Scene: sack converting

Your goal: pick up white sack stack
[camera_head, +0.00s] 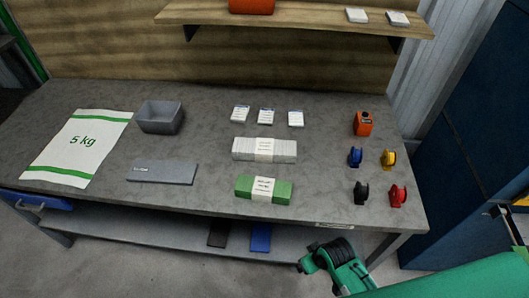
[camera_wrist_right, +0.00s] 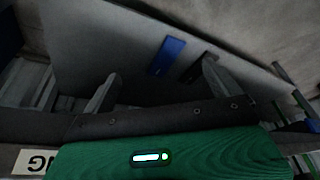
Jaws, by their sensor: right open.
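The white sack stack (camera_head: 283,151) lies flat on the grey workbench (camera_head: 215,205), near the middle, with a pale labelled paper band around its centre. Nothing touches it. My right gripper (camera_wrist_right: 158,92) is open and empty in the right wrist view, its two dark fingers spread apart. That view shows the lower shelf with a blue item (camera_wrist_right: 166,56) and a dark item, and no white stack. My right arm's green links show at the bottom right of the head view, in front of the bench and away from the stack. My left gripper is not in view.
A green banded stack (camera_head: 281,190) lies just in front of the white one. Small labelled packs (camera_head: 267,116) lie behind it. A grey bin (camera_head: 161,117), grey slab (camera_head: 162,172) and 5 kg sack (camera_head: 80,148) are left. Coloured reels (camera_head: 398,195) and an orange device (camera_head: 363,123) are right.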

